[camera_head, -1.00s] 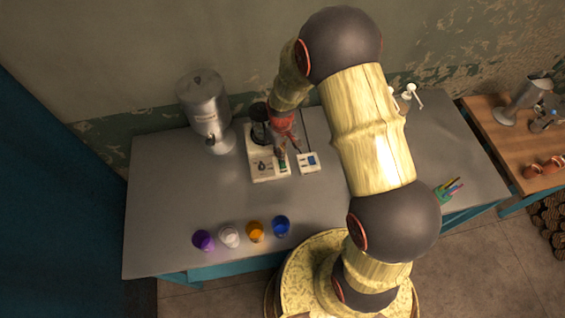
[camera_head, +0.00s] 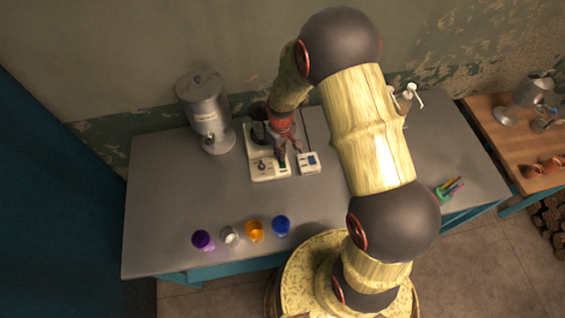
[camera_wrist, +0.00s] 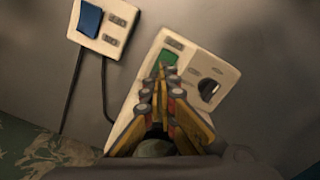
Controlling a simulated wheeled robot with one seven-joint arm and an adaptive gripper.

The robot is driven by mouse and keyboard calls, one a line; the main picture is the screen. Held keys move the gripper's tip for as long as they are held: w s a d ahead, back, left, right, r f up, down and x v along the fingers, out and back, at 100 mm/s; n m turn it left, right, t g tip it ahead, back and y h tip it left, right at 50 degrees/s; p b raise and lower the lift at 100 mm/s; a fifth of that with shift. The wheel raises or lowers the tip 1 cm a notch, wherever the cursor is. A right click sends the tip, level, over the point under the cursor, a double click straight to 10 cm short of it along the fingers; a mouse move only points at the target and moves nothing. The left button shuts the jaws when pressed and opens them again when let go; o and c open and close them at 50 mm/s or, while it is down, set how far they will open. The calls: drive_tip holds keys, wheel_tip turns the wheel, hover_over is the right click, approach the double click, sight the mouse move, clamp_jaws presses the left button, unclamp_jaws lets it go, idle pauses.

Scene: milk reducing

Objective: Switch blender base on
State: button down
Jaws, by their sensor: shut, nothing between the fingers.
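The white blender base (camera_head: 258,176) stands on the grey table, with a dark round knob and a green switch (camera_head: 283,163) on its front panel. In the wrist view, the blender base (camera_wrist: 196,66) shows the green switch (camera_wrist: 171,57) beside the dark knob (camera_wrist: 208,88). My gripper (camera_head: 281,158) is over the right side of the base. In the wrist view, my gripper (camera_wrist: 166,72) is shut and empty, its fingertips at the green switch and covering part of it. I cannot tell whether they touch it.
A small white box with a blue switch (camera_head: 309,161) sits just right of the base, with a dark cable. A metal dispenser (camera_head: 206,112) stands to the left. Several coloured cups, including a blue one (camera_head: 281,225), line the table's front. The table between is clear.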

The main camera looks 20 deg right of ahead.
drive_tip(key=shift+f+b, duration=0.5)
drive_tip(key=shift+f, duration=0.3)
idle(0.4)
drive_tip(key=shift+r, duration=0.1)
drive_tip(key=shift+r+p, duration=2.25)
drive_tip(key=shift+r, duration=1.2)
drive_tip(key=shift+s+m, duration=0.3)
drive_tip(key=s+r+m+t+b, duration=0.3)
drive_tip(key=s+r+t+b, duration=0.2)
drive_tip(key=s+r+b, duration=0.9)
drive_tip(key=s+r, duration=0.7)
drive_tip(key=r, duration=0.1)
drive_tip(key=shift+s+r+m+t, duration=0.2)
drive_tip(key=shift+m+t, duration=0.1)
drive_tip(key=shift+m, duration=0.1)
